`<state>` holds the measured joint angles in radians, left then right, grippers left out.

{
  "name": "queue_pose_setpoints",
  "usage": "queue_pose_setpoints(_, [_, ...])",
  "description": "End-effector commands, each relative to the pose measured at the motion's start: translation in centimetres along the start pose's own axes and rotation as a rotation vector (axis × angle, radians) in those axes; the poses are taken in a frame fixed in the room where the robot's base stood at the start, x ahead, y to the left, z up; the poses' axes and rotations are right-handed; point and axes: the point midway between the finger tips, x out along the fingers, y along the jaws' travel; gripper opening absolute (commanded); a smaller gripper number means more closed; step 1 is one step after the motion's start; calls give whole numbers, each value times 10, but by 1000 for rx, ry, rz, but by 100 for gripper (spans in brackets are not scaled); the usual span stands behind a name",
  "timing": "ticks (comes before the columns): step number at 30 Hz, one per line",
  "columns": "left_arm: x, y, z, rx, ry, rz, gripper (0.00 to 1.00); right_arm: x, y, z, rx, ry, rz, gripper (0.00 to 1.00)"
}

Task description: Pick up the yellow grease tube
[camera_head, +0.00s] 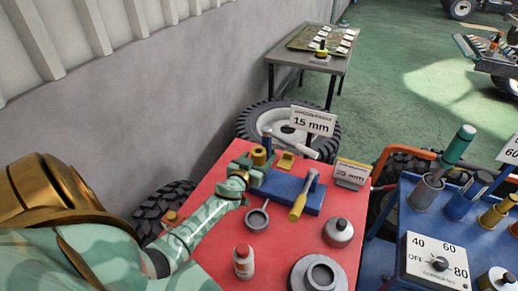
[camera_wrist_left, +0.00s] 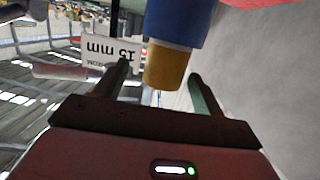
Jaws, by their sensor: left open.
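A short yellow-brown cylinder (camera_head: 258,156), apparently the yellow grease tube, stands upright at the left end of a blue block (camera_head: 289,188) on the red table. My left gripper (camera_head: 247,169) is open beside the cylinder. In the left wrist view the yellow cylinder (camera_wrist_left: 165,67) shows in the gap between the two fingers, below a blue part (camera_wrist_left: 180,22). I cannot tell whether the fingers touch it. Another yellow cylinder (camera_head: 495,213) stands on the blue cart at the right. My right gripper is not in view.
A 15 mm sign (camera_head: 312,122) stands at the back. A grey wall rises at left.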

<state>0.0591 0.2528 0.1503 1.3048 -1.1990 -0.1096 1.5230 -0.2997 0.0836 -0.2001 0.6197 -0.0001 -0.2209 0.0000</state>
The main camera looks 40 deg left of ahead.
Motion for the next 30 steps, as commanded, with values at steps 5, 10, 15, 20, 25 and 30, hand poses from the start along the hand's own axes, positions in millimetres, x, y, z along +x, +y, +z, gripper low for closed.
queue_pose_setpoints(5, [18,-3,-2,2,1,0,69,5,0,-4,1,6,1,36])
queue_pose_setpoints(10, [46,-7,-2,2,1,0,69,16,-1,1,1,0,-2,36])
queue_pose_setpoints(15, [56,-7,-3,0,-1,-1,69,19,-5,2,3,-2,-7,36])
queue_pose_setpoints(20, [55,-7,-4,0,-1,0,69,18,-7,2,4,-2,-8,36])
queue_pose_setpoints(25, [55,-7,-4,0,-1,0,22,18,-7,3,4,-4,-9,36])
queue_pose_setpoints(30, [55,-7,-5,0,0,0,15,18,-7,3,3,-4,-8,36])
